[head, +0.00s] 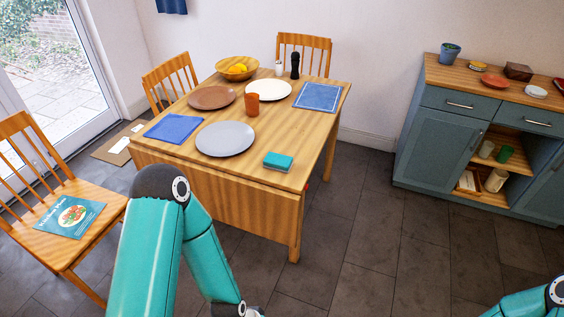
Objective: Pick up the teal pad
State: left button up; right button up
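The teal pad (278,161) lies on the wooden table (307,147), close to its near right edge. It is a small block with a teal top and a darker layer beneath, to the right of the grey plate (225,139). My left arm rises in front of the table and bends down, so its gripper is below the bottom edge of the view. Only a part of my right arm shows at the bottom right corner, and its gripper is out of view. Neither gripper is seen touching the pad.
On the table are a brown plate (212,97), a cream plate (269,90), an orange cup (252,105), blue mats (318,97), a pepper mill (295,66) and a fruit bowl (237,75). Chairs (60,247) stand around it. A blue-grey sideboard (432,144) is at right. Floor between is clear.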

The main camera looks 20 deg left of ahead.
aim_at(282, 163)
jog(key=z, duration=0.05)
jog(key=i, duration=0.9)
jog(key=u, duration=0.1)
